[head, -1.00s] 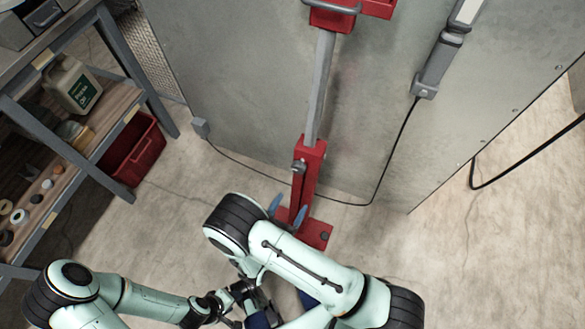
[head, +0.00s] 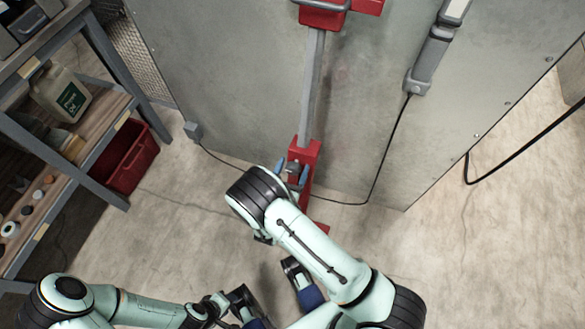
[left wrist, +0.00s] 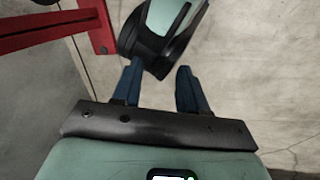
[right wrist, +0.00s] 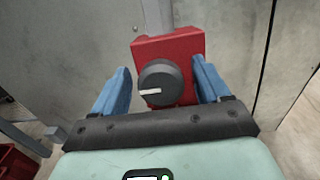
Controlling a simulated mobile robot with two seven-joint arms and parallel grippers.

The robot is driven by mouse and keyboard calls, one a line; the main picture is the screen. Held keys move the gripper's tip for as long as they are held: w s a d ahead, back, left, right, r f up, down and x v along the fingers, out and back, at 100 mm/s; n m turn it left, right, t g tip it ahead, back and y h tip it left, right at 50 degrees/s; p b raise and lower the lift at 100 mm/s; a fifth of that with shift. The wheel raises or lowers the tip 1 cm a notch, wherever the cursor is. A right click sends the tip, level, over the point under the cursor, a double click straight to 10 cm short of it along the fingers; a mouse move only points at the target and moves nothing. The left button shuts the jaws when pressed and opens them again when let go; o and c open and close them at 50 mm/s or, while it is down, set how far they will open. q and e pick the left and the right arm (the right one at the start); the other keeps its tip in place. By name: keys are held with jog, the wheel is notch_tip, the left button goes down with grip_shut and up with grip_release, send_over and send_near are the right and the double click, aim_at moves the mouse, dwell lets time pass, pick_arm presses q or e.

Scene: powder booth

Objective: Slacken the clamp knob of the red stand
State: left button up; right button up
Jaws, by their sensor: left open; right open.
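The red stand (head: 305,150) stands against the grey booth panel, with a grey post rising from its red sleeve. Its clamp knob (right wrist: 163,80) is round and black with a white pointer mark, on the front of the red block (right wrist: 178,48). In the right wrist view the pointer points left. My right gripper (head: 291,172) is open, its blue fingers on either side of the knob with gaps to both. In the head view my right arm covers the stand's lower part. My left gripper (left wrist: 158,88) is open and empty, low down, with a mint arm link beyond its fingertips.
A shelf unit (head: 103,100) with a jug (head: 64,95) and small items stands at left, a red bin (head: 128,160) beside it. A black cable (head: 388,150) hangs from a grey wand (head: 432,60) on the panel. Open floor lies at right.

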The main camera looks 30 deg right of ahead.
jog(key=c, duration=0.9)
jog(key=shift+c, duration=0.2)
